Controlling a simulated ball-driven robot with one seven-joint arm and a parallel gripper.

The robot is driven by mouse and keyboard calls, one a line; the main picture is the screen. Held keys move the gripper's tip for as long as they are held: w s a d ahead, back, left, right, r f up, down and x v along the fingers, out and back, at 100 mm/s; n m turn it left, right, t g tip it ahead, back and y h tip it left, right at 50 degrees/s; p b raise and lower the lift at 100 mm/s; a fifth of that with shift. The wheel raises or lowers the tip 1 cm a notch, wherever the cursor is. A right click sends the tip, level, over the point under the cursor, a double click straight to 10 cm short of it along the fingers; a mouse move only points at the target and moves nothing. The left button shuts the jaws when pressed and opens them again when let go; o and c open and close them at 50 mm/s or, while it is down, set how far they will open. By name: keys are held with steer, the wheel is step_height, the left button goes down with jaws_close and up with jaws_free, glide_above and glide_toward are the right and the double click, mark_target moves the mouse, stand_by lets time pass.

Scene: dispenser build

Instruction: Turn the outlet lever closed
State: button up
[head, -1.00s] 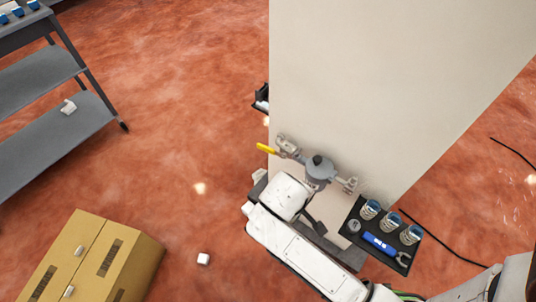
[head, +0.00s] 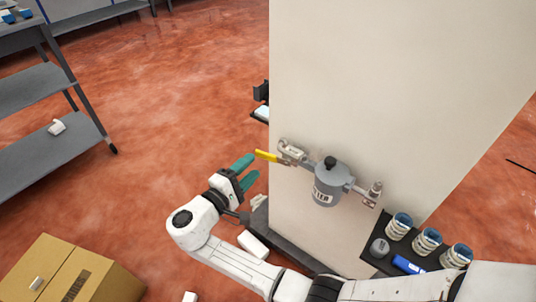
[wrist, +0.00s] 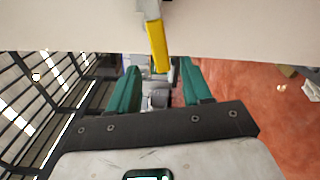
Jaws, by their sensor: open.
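The outlet lever (head: 266,156) is a yellow handle on a metal valve (head: 291,152), left of a grey filter canister (head: 326,183) mounted on a pale pillar. The lever sticks out to the left past the pillar's edge. My gripper (head: 248,169) has green fingers, open and empty, just left of and slightly below the lever's tip in the head view. In the wrist view the yellow lever (wrist: 158,47) hangs down from the top, with its end near the gap between my open fingers (wrist: 155,85). I cannot tell whether they touch it.
A black tray (head: 376,259) with several cans and a blue tool sits at the pillar's lower right. A dark holder (head: 261,92) is on the pillar's left side. A cardboard box (head: 72,275) and a grey shelf cart (head: 50,140) stand left, with open floor between.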

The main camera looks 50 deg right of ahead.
mark_target(263, 156)
steer(key=d+b, duration=0.1)
steer(key=d, duration=0.7)
steer(key=shift+w+d, duration=0.1)
steer(key=shift+d, duration=0.25)
jaws_close()
